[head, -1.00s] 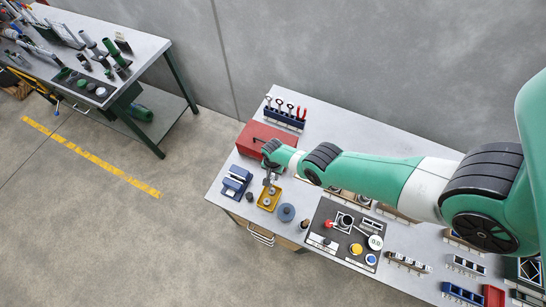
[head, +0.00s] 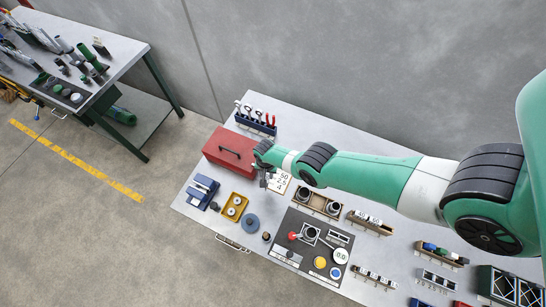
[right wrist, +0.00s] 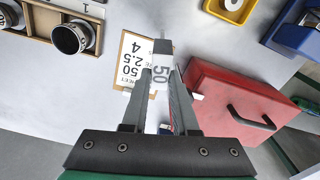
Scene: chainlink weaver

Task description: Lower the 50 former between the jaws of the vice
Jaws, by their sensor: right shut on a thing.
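My right gripper (right wrist: 160,85) is shut on the 50 former (right wrist: 159,68), a narrow flat piece with a white face marked 50 and a dark end. It holds the former above the bench, in front of a card on a clipboard (right wrist: 133,70) reading 50, 2.5, 4. In the head view the right gripper (head: 266,181) is small, beside the red toolbox, and the former cannot be made out. The blue vice (head: 202,190) stands at the bench's left end, apart from the gripper. A blue body at the wrist view's upper right (right wrist: 293,28) appears to be it. My left gripper is not in view.
A rack of red-handled tools (head: 256,122) stands behind. A wooden holder with dark rings (head: 318,203) and a dark mat (head: 300,255) lie to the right.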

